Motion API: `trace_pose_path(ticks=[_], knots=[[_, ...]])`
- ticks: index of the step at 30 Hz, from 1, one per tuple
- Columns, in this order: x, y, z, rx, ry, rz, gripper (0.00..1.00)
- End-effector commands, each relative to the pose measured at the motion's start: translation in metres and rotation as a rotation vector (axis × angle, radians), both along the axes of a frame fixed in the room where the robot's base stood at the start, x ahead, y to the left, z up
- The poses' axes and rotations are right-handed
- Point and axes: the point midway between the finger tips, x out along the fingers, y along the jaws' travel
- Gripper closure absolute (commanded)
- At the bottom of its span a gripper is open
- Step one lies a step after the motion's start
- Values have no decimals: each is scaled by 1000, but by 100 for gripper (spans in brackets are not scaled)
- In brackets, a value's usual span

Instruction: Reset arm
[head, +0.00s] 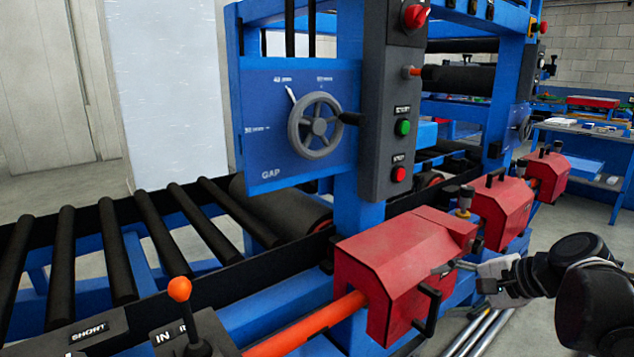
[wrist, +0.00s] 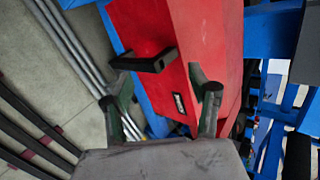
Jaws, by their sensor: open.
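My gripper (head: 470,272) is at the right of the large red guard box (head: 385,262), close to its side, with my arm reaching in from the right edge. In the wrist view, my gripper (wrist: 163,90) has its two fingers spread wide with nothing held between them. The red box (wrist: 215,40) and its black handle (wrist: 147,62) show beyond and between the fingers. The handle also shows low on the box in the head view (head: 428,310). I cannot tell whether a fingertip touches the box.
More red boxes (head: 503,210) follow along the orange shaft (head: 305,325). A control column (head: 392,110) and a GAP handwheel (head: 314,126) stand above. A roller conveyor (head: 120,245) lies left. An orange-knobbed lever (head: 180,290) is in front. Grey pipes (head: 480,330) lie below my arm.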

Motion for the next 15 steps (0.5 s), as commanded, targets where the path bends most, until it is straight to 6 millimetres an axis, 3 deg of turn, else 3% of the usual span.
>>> trace_pose_path(ticks=[6, 15], knots=[[-41, 34, -5, -265, -20, 139, 44], [-101, 57, -12, -654, -87, 369, 44]])
